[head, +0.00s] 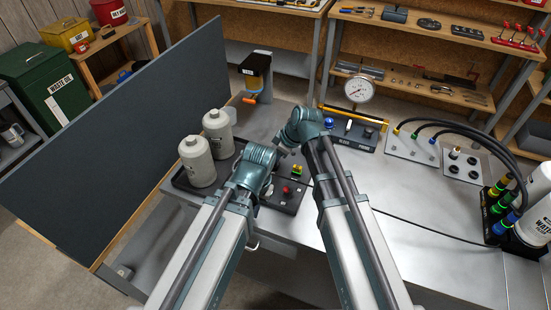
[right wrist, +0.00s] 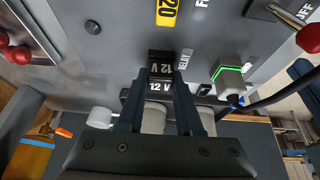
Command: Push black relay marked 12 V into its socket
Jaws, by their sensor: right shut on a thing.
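In the right wrist view my right gripper (right wrist: 159,75) is shut on the black relay (right wrist: 160,87), which has 12 V in white on two faces. The relay is at the grey panel (right wrist: 120,45), beside the word RELAY. I cannot tell how deep it sits, because the relay and fingers hide the socket. In the head view the control box (head: 287,196) lies on the bench between my two arms. The arm links cover part of the box, and the relay cannot be made out there. My left gripper is hidden behind its own arm's wrist joints.
A green-lit connector (right wrist: 228,75) with a black cable is right of the relay, and a yellow fuse marked 20 (right wrist: 167,13) is above it. Two grey bottles (head: 197,162) stand left of the arms.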

